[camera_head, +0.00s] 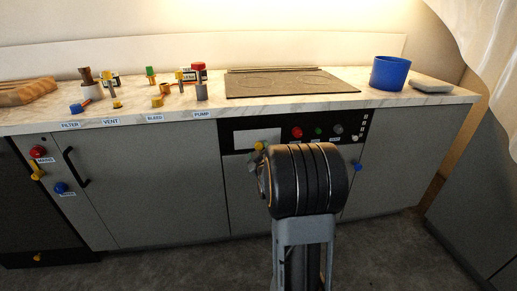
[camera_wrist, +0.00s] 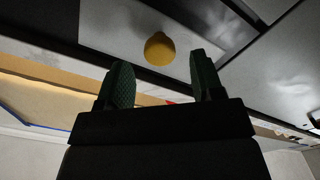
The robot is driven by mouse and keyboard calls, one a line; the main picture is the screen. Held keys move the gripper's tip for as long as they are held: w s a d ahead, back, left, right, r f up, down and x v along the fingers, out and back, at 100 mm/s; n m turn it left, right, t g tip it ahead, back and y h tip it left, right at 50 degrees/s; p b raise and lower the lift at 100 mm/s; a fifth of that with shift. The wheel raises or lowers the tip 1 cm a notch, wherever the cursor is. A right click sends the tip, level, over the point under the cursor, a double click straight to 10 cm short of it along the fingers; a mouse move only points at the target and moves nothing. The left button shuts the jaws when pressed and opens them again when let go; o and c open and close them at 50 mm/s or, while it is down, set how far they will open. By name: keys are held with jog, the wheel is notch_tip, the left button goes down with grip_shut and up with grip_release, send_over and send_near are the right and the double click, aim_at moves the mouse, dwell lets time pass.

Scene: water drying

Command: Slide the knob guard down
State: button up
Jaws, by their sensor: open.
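A pale rectangular plate, which looks like the knob guard (camera_head: 247,135), is on the black control panel below the counter. A round yellow knob (camera_head: 259,146) shows near its lower edge. In the wrist view the plate (camera_wrist: 115,25) fills the upper middle, and the yellow knob (camera_wrist: 159,47) shows just beyond and between the fingertips. My gripper (camera_wrist: 158,66) is open and empty, its two dark green fingers apart on either side of the knob in the picture. I cannot tell the remaining distance. In the head view my arm hides most of the gripper.
Red (camera_head: 297,132), green (camera_head: 318,131) and grey (camera_head: 337,129) knobs sit right of the plate. A blue knob (camera_head: 357,167) is lower right. The counter (camera_head: 140,117) above carries several valves, a cooktop (camera_head: 290,82) and a blue bowl (camera_head: 390,73).

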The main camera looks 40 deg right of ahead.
aim_at(259, 147)
jog(key=shift+x, duration=1.95)
jog(key=shift+c, duration=0.2)
grip_shut()
